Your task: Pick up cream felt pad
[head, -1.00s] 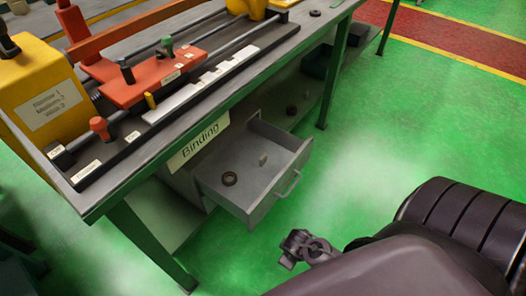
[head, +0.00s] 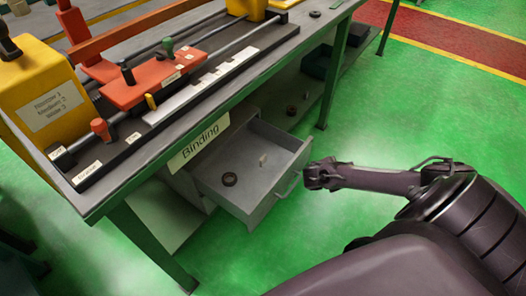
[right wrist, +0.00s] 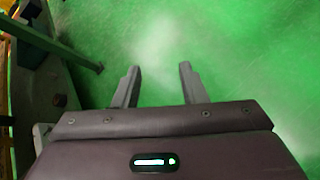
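My right gripper (head: 312,175) is just right of the drawer's front and handle in the head view, apart from the pale piece. In the right wrist view my right gripper (right wrist: 159,68) has its two fingers spread, with only green floor between them. My left gripper is not in view.
The drawer handle (head: 288,186) sticks out near my right gripper. The bench (head: 225,92) carries a red and yellow winding machine above the drawer. Small round pieces (head: 291,110) lie on the lower shelf. The floor to the right is clear.

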